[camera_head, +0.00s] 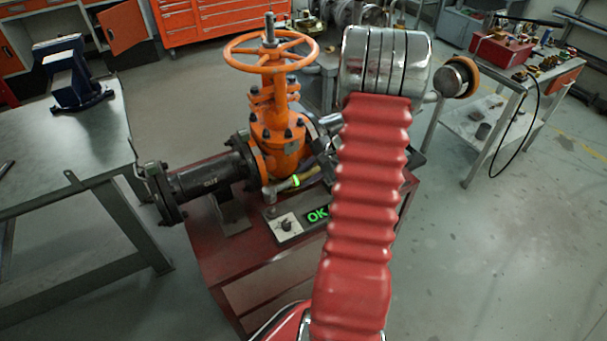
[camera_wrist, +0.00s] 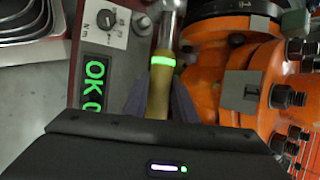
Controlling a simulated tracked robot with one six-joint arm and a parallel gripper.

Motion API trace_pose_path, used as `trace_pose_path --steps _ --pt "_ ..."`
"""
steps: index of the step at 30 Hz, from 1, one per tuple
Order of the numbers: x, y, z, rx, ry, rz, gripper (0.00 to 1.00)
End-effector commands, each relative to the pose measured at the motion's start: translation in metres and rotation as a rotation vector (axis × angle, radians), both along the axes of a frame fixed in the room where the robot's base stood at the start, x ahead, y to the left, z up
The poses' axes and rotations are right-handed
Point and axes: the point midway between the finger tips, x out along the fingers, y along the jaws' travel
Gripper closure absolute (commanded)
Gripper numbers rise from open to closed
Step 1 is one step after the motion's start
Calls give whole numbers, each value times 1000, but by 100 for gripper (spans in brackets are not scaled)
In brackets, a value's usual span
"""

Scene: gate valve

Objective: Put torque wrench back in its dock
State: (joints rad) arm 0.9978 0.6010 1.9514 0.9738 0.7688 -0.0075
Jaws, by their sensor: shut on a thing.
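The torque wrench (camera_wrist: 160,75) has a tan handle, a glowing green ring and a silver metal end. In the wrist view its handle lies between the two dark fingers of my gripper (camera_wrist: 158,100), which is shut on it. In the head view the wrench (camera_head: 288,184) shows beside the orange valve, above the control panel; my red arm hides most of my gripper there. The panel (camera_head: 284,225) has a dial and a display (camera_wrist: 95,83) reading OK in green; the dial (camera_wrist: 107,20) is marked N m. I cannot make out a dock for the wrench.
The orange gate valve (camera_head: 280,145) with its handwheel (camera_head: 271,52) and dark pipe (camera_head: 205,182) stands on a red bench (camera_head: 225,265), close beside my gripper. A grey table (camera_head: 95,135) with a blue vise (camera_head: 75,80) is at left. A cart (camera_head: 505,110) stands at right.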

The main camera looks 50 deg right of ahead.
Motion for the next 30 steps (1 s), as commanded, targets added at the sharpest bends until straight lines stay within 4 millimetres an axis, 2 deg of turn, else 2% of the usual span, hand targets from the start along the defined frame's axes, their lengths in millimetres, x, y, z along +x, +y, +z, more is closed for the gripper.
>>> trace_pose_path --steps 30 --pt "3 2 -48 0 -2 4 100"
